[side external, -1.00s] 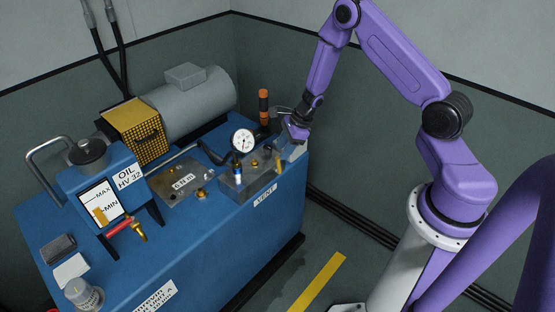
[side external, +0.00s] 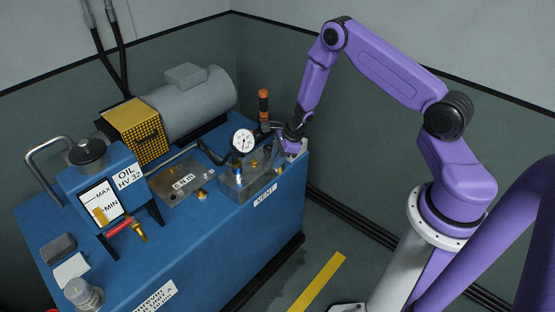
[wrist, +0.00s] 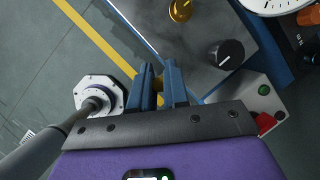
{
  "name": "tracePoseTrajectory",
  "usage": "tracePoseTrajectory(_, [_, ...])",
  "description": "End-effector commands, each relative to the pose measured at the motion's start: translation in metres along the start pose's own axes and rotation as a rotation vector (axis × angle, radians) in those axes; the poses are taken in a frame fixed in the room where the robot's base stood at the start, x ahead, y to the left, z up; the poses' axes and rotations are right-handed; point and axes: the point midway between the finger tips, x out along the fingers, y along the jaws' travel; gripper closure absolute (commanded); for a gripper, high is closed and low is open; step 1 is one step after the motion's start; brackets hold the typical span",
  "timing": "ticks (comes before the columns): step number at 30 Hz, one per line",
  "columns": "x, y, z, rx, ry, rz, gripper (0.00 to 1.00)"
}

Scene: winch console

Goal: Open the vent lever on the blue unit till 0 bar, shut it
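The blue unit (side external: 232,240) stands on the left, with a VENT label (side external: 265,195) on its front edge. Above the label a steel valve block (side external: 238,188) carries a white-faced pressure gauge (side external: 243,140); its needle is too small to read. My gripper (side external: 291,147) points down at the block's right end. In the wrist view my gripper (wrist: 159,66) has two blue-grey fingers with a narrow gap between them. A yellow strip shows behind the gap, and I see nothing clearly held. I cannot make out the vent lever; it may be hidden by my gripper.
A black knob (wrist: 226,54) and a brass fitting (wrist: 180,9) stand on the block near my fingers. A pale box with a green button (wrist: 264,90) is at the right. An orange-and-black handle (side external: 263,104) stands behind the gauge. Open floor lies in front.

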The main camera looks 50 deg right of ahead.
Motion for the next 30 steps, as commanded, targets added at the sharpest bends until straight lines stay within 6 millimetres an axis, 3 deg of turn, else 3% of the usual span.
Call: tracePoseTrajectory(30, [0.01,0.01,0.012,-0.071,0.215,-0.124,1.0])
